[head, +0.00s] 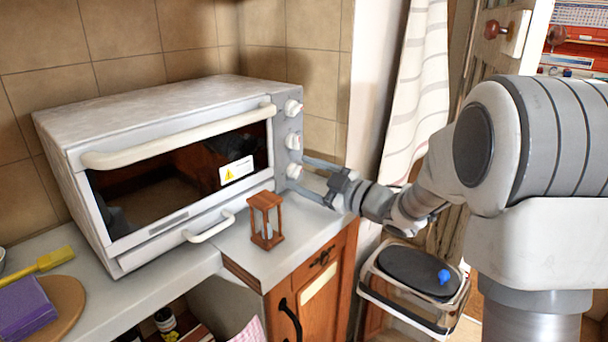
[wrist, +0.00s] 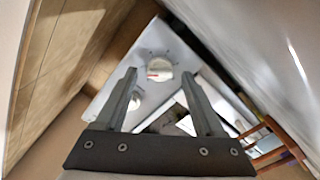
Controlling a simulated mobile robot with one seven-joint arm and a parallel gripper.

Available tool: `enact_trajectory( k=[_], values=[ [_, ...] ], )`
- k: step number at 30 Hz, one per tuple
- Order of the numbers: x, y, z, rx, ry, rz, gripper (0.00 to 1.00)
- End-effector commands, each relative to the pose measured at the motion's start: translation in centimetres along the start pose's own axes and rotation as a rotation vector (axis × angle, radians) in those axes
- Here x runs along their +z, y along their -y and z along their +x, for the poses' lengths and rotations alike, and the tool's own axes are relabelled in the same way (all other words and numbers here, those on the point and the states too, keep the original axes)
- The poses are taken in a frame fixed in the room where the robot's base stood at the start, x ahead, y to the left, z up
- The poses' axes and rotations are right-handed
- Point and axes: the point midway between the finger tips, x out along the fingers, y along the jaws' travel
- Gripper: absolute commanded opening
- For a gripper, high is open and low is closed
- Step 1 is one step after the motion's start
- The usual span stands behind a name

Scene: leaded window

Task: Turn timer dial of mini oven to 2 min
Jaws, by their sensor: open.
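The white mini oven (head: 150,95) stands on the counter with its door shut. Its right front panel carries an upper dial (head: 293,107), a middle dial (head: 293,141) and a lower dial (head: 293,171). The labels are too small to read, so I cannot tell by marking which is the timer. My gripper (head: 308,172) is open beside the lower dial, reaching in from the right. In the wrist view, a white dial (wrist: 159,69) with a red mark shows just beyond and between the two separated fingertips. Another dial (wrist: 135,100) is partly hidden behind the left finger. I cannot tell whether the fingers touch a dial.
A wooden hourglass (head: 266,219) stands on the counter close in front of the oven, left of my gripper. A tiled wall (head: 312,85) is behind. A bin (head: 415,270) stands on the floor at right. A purple item (head: 24,306) lies far left.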

Motion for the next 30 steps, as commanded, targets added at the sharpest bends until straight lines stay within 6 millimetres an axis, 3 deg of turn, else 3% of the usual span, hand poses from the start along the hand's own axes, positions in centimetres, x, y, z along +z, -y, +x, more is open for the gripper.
enact_trajectory(
  k=[5,15,21,30],
  values=[
    [-0.1,-0.2,-2.5,0.004,0.003,0.0,0.7],
    [-0.1,-0.3,-10.9,0.005,0.005,0.002,0.7],
    [-0.1,-0.2,-14.9,0.005,0.003,0.001,0.7],
    [0.0,-0.1,-17.2,0.002,0.001,0.0,0.7]
  ],
)
